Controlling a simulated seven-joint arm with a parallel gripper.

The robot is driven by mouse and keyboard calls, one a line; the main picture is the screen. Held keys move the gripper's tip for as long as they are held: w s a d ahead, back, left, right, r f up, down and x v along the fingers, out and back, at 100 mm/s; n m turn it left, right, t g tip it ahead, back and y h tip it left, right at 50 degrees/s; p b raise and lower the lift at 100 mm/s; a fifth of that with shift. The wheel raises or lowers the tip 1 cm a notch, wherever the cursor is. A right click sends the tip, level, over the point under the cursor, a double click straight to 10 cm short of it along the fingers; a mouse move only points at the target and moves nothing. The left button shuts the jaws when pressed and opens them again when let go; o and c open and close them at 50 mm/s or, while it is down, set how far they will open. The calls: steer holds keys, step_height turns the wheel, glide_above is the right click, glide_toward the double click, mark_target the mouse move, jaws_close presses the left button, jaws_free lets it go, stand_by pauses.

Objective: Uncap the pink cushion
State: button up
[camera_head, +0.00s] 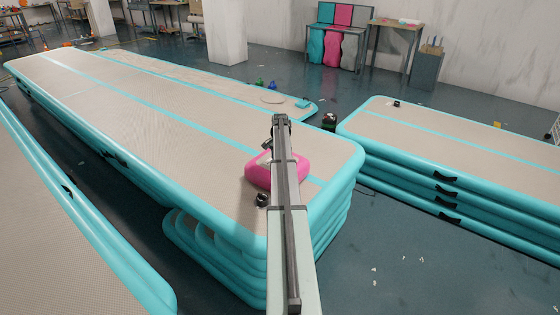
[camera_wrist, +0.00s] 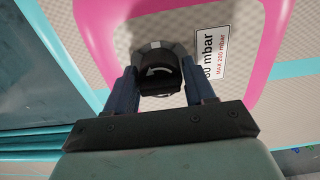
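The pink cushion (camera_head: 262,170) lies on top of the beige and turquoise track and is partly hidden behind my arm in the head view. In the wrist view its pink rim (camera_wrist: 95,25) surrounds a beige face with a "mbar" label (camera_wrist: 209,55). A black cap (camera_wrist: 160,72) with a white curved arrow sits at a grey ring on that face. My gripper (camera_wrist: 160,75) is at the cap, with one dark finger on each side of it. The fingers are very close to the cap's sides; whether they touch it is not clear. In the head view my fingertips are hidden.
A small black object (camera_head: 262,199) rests on the track left of my arm. A second stack of tracks (camera_head: 470,150) stands at the right, with open floor (camera_head: 400,260) in front of it. Another track (camera_head: 60,240) lies at the near left.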

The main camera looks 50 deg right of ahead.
steer(key=c, duration=0.6)
steer(key=n, duration=0.4)
steer(key=shift+n, duration=0.6)
steer(key=n, duration=0.4)
steer(key=shift+n, duration=0.6)
steer(key=n, duration=0.3)
steer(key=shift+n, duration=1.1)
